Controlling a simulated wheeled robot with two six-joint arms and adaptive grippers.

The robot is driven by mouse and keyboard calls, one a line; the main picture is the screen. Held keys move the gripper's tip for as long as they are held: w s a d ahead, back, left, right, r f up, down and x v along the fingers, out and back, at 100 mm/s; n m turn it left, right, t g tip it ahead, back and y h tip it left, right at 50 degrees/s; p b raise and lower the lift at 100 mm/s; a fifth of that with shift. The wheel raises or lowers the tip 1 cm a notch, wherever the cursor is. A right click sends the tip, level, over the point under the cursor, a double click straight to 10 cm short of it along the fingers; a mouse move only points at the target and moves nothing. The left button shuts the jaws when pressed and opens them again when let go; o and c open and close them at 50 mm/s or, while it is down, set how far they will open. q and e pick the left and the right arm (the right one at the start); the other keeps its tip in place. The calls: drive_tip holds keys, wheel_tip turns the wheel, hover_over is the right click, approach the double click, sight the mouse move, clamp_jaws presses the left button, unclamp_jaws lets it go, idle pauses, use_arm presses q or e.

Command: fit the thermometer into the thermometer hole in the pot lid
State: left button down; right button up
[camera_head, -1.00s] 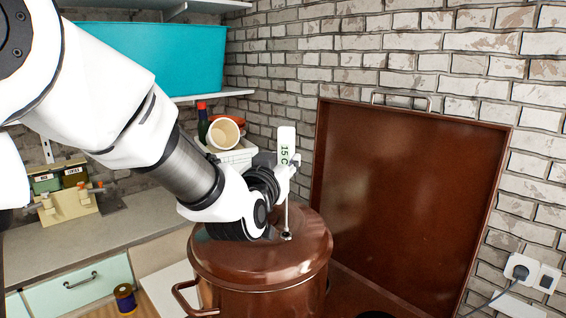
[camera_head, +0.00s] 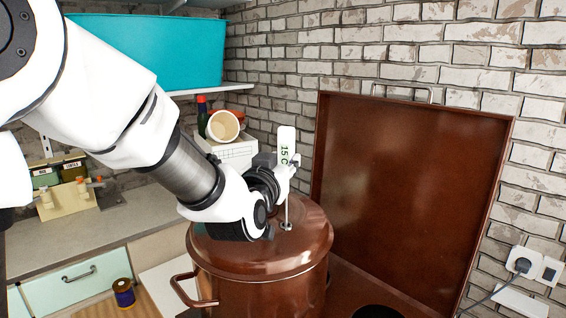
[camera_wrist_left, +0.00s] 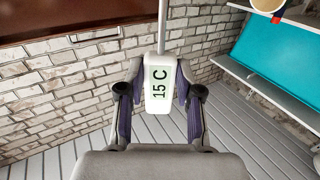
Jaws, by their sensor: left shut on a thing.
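The thermometer (camera_head: 286,146) has a white head reading 15 C and a thin metal stem, and it stands upright over the pot lid (camera_head: 262,238). My left gripper (camera_head: 291,163) is shut on the head of the thermometer; the left wrist view shows the head (camera_wrist_left: 158,85) between both fingers. The stem runs down to a small dark-rimmed thermometer hole (camera_head: 286,226) in the lid, and its lower end meets the hole in the picture. I cannot tell how deep the tip sits. The brown lid lies on the copper-brown pot (camera_head: 262,287). My right gripper is out of view.
A brown upright panel (camera_head: 415,190) stands right behind the pot against the brick wall. A white box (camera_head: 232,150) with a cream cup (camera_head: 223,126) is behind my wrist. A teal bin (camera_head: 150,52) sits on a shelf. A spool (camera_head: 123,293) is at lower left.

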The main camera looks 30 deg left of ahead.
sight(286, 209)
use_arm(q)
drive_tip(key=shift+f+b, duration=5.05)
drive_tip(key=shift+f, duration=0.65)
drive_tip(key=c, duration=0.7)
unclamp_jaws()
